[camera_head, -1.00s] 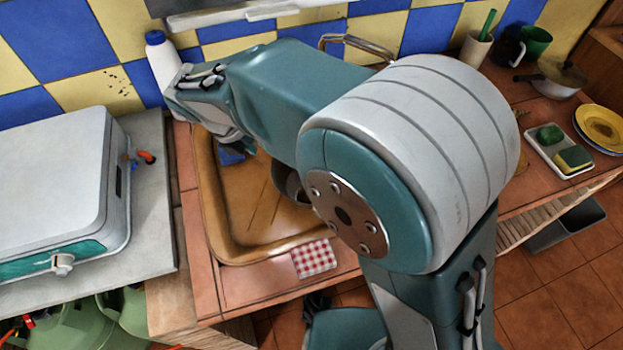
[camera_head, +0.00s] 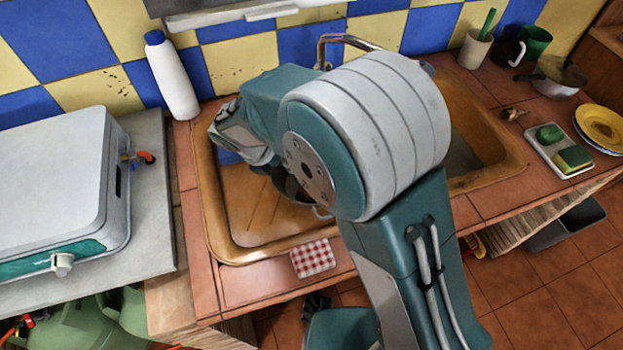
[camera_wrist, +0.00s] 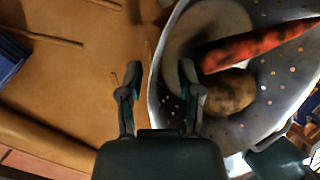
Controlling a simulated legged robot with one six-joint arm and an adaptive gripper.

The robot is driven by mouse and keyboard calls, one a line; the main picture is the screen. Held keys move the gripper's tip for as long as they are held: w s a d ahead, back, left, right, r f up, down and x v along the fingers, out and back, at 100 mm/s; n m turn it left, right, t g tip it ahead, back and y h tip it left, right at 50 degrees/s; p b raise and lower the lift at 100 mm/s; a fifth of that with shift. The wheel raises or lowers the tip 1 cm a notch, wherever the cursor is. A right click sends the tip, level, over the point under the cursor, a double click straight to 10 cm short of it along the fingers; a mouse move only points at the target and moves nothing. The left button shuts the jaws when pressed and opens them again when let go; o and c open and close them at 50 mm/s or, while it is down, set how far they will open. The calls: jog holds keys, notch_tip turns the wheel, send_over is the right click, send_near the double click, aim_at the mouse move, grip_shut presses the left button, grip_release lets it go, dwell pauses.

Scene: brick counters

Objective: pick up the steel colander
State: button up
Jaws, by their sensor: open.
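The steel colander (camera_wrist: 281,95) fills the right of the wrist view, a grey bowl with small holes. It holds a carrot (camera_wrist: 258,48), a brown potato (camera_wrist: 230,92) and a pale rounded item (camera_wrist: 207,25). In the head view only a dark part of the colander (camera_head: 297,190) shows in the sink, beside my arm. My gripper (camera_wrist: 160,68) is open, with nothing between its fingers but the colander's near-left rim in line of sight. The right finger overlaps the bowl; the left finger is outside it. How far above the rim they are cannot be told.
The brown sink (camera_head: 228,258) surrounds the colander. A white bottle (camera_head: 172,80) stands behind it at left, and the tap (camera_head: 345,41) rises at the back. A blue item (camera_wrist: 10,58) lies left in the sink. A checked cloth (camera_head: 312,258) lies on the front edge.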

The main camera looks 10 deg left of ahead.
grip_shut()
